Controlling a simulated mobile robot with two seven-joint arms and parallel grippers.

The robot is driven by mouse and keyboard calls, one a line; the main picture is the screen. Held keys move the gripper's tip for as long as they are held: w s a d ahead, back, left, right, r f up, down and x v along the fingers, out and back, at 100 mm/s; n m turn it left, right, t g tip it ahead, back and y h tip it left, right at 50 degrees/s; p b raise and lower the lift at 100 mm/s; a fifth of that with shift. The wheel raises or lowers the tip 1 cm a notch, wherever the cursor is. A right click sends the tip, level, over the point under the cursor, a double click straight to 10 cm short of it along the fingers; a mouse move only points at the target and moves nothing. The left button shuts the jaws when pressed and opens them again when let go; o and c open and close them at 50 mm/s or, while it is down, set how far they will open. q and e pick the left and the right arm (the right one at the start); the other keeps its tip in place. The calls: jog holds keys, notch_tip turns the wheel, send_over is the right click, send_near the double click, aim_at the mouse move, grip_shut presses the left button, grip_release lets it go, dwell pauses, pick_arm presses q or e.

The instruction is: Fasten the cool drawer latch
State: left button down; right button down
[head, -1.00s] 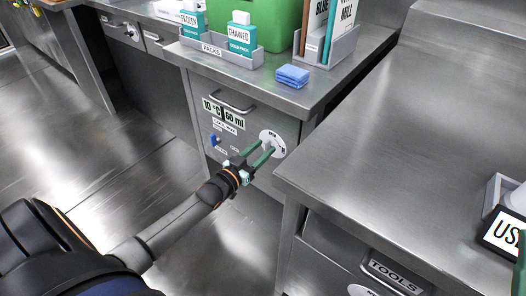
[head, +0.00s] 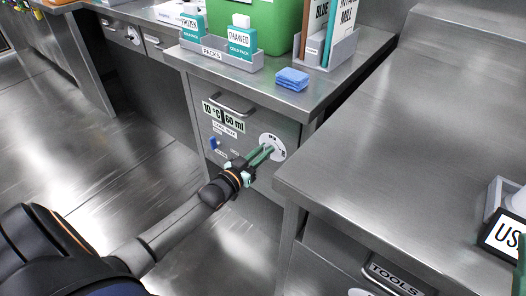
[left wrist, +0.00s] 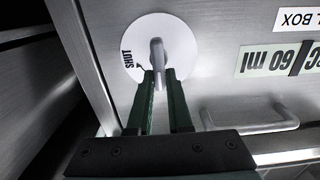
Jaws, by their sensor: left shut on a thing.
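The cool drawer (head: 270,115) is a steel front with a bar handle (head: 233,104) and a "10 °C 60 ml" label. A green piece at the head view's right edge seems part of my right gripper (head: 522,252), mostly cut off.
A steel counter (head: 420,130) with a "TOOLS" drawer (head: 392,276) stands close on the right. Above the cool drawer are a packs tray (head: 215,56), a blue sponge (head: 292,78) and a green bin (head: 262,25). A blue part (head: 213,143) sits left on the drawer front. The floor at left is clear.

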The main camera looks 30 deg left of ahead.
pick_arm(q)
jog(key=shift+d+m, duration=0.1)
jog(key=shift+m, duration=0.2)
jog(key=m, duration=0.2)
jog(key=m+p, duration=0.1)
jog(key=m, duration=0.2)
jog(key=d+m+p, duration=0.1)
jog(key=m, duration=0.2)
jog(key=shift+d+f, duration=0.1)
jog(key=shift+f, duration=0.2)
jog(key=m, duration=0.4)
jog(key=shift+d+f+m, duration=0.2)
jog(key=shift+f+m, duration=0.1)
jog(key=shift+f, duration=0.05)
jog(key=m, duration=0.1)
jog(key=m+b, duration=0.1)
jog(key=m, duration=0.2)
jog(key=shift+f+m+b, duration=0.3)
jog(key=shift+m+b, duration=0.05)
jog(key=shift+m, duration=0.05)
jog(key=c, duration=0.8)
grip_release()
jog(key=shift+c, duration=0.2)
